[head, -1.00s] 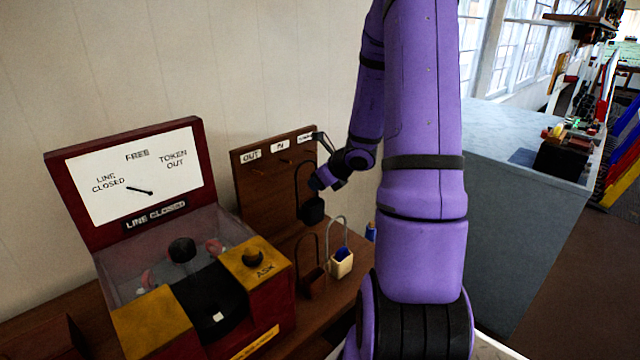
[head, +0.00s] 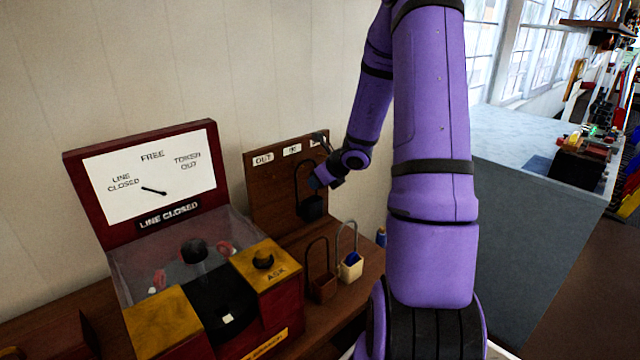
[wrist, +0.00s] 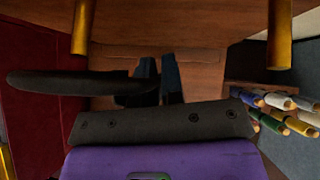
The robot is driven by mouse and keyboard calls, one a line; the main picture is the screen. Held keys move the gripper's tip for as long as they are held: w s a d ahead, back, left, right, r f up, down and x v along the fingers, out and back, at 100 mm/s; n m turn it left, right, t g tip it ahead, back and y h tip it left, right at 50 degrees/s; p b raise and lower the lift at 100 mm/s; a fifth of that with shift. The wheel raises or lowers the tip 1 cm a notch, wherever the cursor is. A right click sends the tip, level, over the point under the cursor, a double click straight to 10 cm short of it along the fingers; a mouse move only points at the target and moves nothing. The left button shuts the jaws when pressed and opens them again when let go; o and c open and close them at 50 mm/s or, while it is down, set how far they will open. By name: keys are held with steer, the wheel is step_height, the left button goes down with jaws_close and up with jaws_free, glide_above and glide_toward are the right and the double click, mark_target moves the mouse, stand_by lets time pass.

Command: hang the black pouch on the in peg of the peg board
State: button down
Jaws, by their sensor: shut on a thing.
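The black pouch (head: 311,208) hangs upright by its tall loop handle in front of the peg board (head: 262,205), toward its right side. My gripper (head: 318,182) is shut on the handle. In the wrist view my fingertips (wrist: 160,80) hold the black handle (wrist: 60,83), which sticks out to the left. The IN label (head: 291,150) is the middle one on the board, with OUT (head: 263,159) to its left. Two brass pegs show in the wrist view, one upper left (wrist: 82,25) and one upper right (wrist: 280,35); the handle appears apart from both. I cannot tell which is the in peg.
A brown pouch (head: 322,286) and a cream pouch (head: 351,270) stand on the shelf below. The red and yellow machine (head: 285,270) stands to the left. Several coloured rolls (wrist: 275,105) show at right in the wrist view.

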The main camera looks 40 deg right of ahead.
steer(key=shift+w+d+f, duration=0.1)
steer(key=shift+w+f, duration=0.2)
steer(key=shift+w, duration=0.5)
steer(key=shift+w+f, duration=0.3)
steer(key=shift+w, duration=0.45)
steer(key=c, duration=1.2)
jaws_free()
steer(key=shift+o, duration=0.2)
steer(key=shift+d, duration=0.1)
steer(key=shift+r, duration=0.1)
steer(key=shift+s+d+r, duration=0.15)
steer(key=shift+s, duration=0.05)
steer(key=a+v, duration=0.1)
steer(key=v, duration=0.9)
steer(key=shift+s, duration=0.2)
